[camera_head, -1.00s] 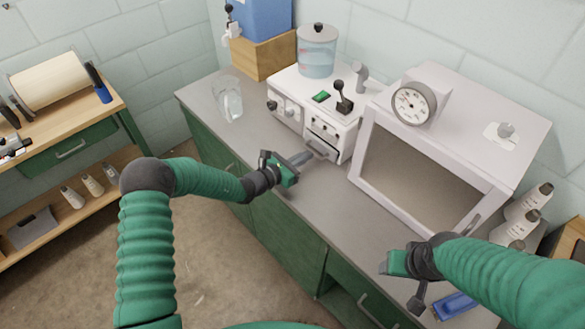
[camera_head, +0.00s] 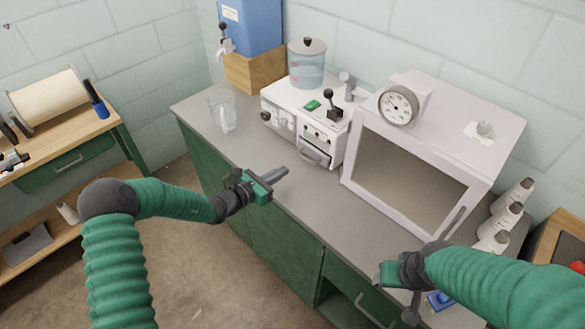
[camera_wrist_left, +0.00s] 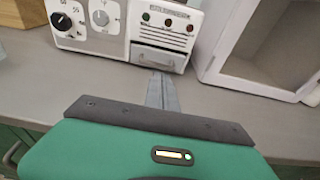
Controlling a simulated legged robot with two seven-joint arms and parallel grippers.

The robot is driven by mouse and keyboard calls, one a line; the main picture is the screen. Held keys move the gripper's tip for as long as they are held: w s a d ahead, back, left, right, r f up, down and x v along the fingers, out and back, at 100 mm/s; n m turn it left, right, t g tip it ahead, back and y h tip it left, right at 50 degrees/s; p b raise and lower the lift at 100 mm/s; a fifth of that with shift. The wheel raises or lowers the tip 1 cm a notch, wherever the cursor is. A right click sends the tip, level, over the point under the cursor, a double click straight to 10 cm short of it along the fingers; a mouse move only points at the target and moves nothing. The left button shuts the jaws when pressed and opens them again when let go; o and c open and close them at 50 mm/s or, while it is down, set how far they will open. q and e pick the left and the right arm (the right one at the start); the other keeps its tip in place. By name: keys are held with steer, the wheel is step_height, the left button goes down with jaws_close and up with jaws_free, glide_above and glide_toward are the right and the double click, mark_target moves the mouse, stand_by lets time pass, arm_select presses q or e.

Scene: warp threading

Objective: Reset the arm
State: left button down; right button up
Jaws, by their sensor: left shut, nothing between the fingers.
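My left gripper (camera_head: 279,174) is shut and empty above the front part of the grey counter, in front of the white machine (camera_head: 309,122) with knobs and a small drawer. In the left wrist view the gripper's fingers (camera_wrist_left: 161,92) lie together, pointing at the machine's drawer (camera_wrist_left: 159,58) but apart from it. My right gripper (camera_head: 385,273) is at the lower right, near the counter's front edge. Its fingers are turned away, so I cannot see whether it is open or shut.
A white oven-like box (camera_head: 420,160) with a gauge (camera_head: 398,106) stands on the counter's right. A glass beaker (camera_head: 222,111) stands at the left. A blue item (camera_head: 440,300) lies partly hidden by my right arm. The middle of the counter (camera_head: 290,205) is clear.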

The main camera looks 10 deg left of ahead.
arm_select(q)
steer(key=s+a, duration=0.1)
steer(key=s+a+f, duration=0.1)
steer(key=a, duration=0.1)
steer(key=shift+s+a, duration=0.1)
steer(key=shift+a, duration=0.2)
steer(key=s+d+f+m+g+y, duration=0.1)
steer(key=s+d+m+g, duration=0.2)
steer(key=s+m+g, duration=0.5)
steer(key=s+d+m+g+y, duration=0.1)
steer(key=s+d+m+g, duration=0.2)
steer(key=s+m, duration=0.65)
steer(key=s+a+r+m+t+y, duration=0.1)
steer(key=s+a+r+m+y, duration=0.3)
steer(key=s+a+m+y, duration=0.3)
steer(key=s+a+m, duration=0.3)
steer(key=s+a, duration=0.1)
steer(key=shift+a+m+y, duration=0.25)
steer(key=shift+m+y, duration=0.1)
steer(key=shift+y, duration=0.05)
arm_select(e)
steer(key=shift+w+a+f, duration=0.2)
steer(key=shift+w+f, duration=0.15)
steer(key=shift+w, duration=0.3)
arm_select(q)
steer(key=shift+d+r, duration=0.15)
steer(key=shift+d, duration=0.05)
arm_select(e)
steer(key=shift+s+d, duration=0.1)
steer(key=shift+d, duration=0.1)
